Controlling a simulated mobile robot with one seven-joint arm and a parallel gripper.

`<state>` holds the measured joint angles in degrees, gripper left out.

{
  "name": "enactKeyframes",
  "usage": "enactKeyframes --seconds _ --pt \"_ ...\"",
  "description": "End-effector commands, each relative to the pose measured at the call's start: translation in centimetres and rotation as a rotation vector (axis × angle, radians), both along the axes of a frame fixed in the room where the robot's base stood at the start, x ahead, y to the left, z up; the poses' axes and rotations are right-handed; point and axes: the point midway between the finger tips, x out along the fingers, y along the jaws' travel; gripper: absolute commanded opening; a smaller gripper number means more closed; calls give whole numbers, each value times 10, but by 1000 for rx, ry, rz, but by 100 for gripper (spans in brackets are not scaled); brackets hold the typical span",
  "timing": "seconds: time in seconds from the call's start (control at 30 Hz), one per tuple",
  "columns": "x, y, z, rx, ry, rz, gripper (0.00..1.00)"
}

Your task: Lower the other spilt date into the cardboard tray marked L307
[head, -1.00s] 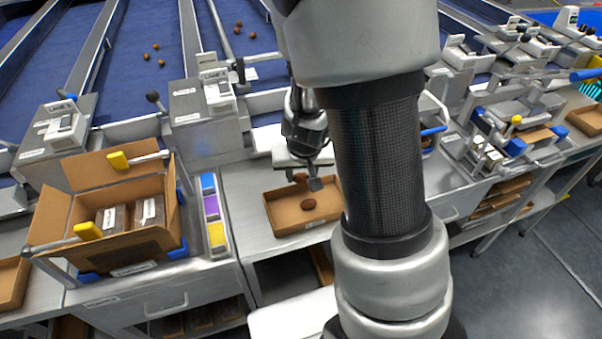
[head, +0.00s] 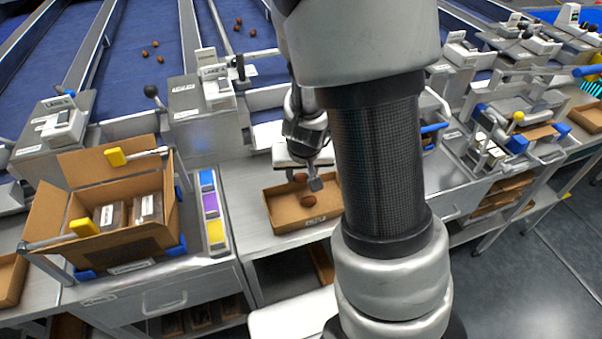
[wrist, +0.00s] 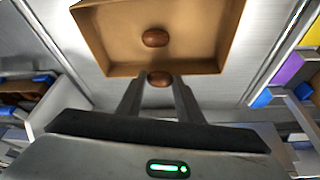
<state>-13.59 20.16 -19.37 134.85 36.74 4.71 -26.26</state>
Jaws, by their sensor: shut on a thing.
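My gripper (wrist: 158,82) is shut on a brown date (wrist: 159,78), which shows between its fingertips in the wrist view. In the head view the held date (head: 300,178) is at the gripper tip, over the far part of an open cardboard tray (head: 278,222). The tray (wrist: 100,45) also shows in the wrist view. Another brown date (head: 309,201) lies on the tray's floor; it also shows in the wrist view (wrist: 155,38), apart from the held one. I cannot tell whether the held date touches the tray. The tray's front label is too small to read.
Scale-like machines (head: 205,100) stand behind. Several dates lie on the blue belts (head: 150,50).

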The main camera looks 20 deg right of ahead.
Motion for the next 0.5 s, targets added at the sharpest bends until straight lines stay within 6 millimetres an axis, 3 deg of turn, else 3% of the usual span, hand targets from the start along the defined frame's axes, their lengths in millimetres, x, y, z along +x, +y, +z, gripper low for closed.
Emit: enactKeyframes --seconds 0.33,0.4,0.47,0.5 --pt "0 0 -2 0 0 0 25" --pt "0 0 -2 0 0 0 45" --pt "0 0 -2 0 0 0 55" --pt "0 0 -2 0 0 0 55"
